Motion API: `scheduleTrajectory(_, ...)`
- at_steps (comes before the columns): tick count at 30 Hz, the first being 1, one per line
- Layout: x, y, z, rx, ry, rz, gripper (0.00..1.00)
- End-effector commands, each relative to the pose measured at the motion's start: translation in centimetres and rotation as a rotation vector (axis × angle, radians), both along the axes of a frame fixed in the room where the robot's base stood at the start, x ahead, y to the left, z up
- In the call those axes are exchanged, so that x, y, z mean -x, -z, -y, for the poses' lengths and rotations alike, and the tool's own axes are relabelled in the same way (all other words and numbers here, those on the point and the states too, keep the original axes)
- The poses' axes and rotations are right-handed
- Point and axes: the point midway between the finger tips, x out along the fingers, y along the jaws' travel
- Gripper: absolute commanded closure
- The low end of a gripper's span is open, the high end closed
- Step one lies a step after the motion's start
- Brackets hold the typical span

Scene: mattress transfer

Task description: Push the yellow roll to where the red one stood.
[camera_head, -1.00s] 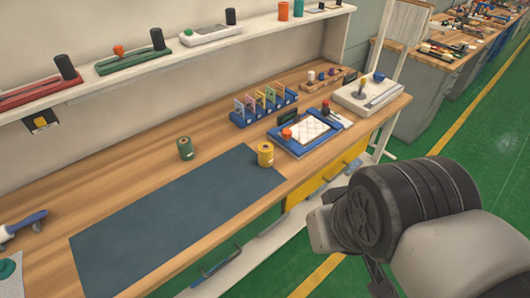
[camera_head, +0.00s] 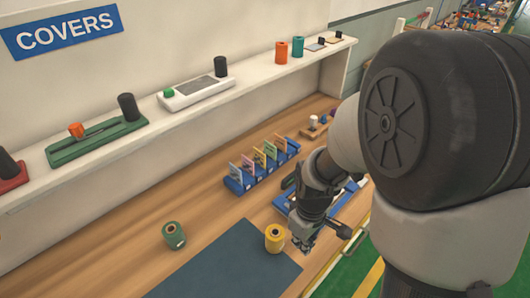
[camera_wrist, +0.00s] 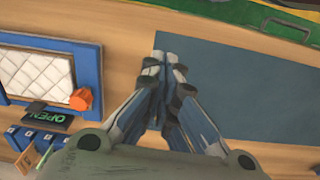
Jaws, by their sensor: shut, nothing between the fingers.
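The yellow roll (camera_head: 275,238) stands upright at the far right edge of the dark blue mat (camera_head: 225,268). My gripper (camera_head: 304,246) is low over the bench just right of the roll, pointing down; I cannot tell whether it touches the roll. In the wrist view my gripper (camera_wrist: 165,68) has its fingers shut and empty, beside the edge of the mat (camera_wrist: 245,90). The yellow roll cannot be made out in the wrist view. A green roll (camera_head: 174,235) stands on the wood left of the yellow one. An orange-red roll (camera_head: 281,52) stands on the shelf.
A blue rack of coloured cards (camera_head: 262,167) stands behind the rolls. A blue-framed tray (camera_wrist: 98,65) with an orange knob (camera_wrist: 82,99) lies beside my gripper. The wall shelf (camera_head: 100,150) runs above the bench.

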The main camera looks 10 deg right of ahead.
Motion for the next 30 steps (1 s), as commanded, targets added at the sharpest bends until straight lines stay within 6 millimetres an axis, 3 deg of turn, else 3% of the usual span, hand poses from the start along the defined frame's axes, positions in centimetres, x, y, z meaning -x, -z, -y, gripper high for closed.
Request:
scheduleTrajectory(8, 0.0, 2.7, 0.1, -0.001, -0.024, -0.017, 1.00)
scheduleTrajectory(21, 0.1, 11.8, 0.1, -0.002, -0.022, -0.019, 1.00)
scheduleTrajectory(24, -1.7, 11.3, -1.0, -0.001, -0.026, -0.011, 1.00)
scheduleTrajectory(30, -3.1, 11.1, -2.0, -0.001, -0.023, -0.014, 1.00)
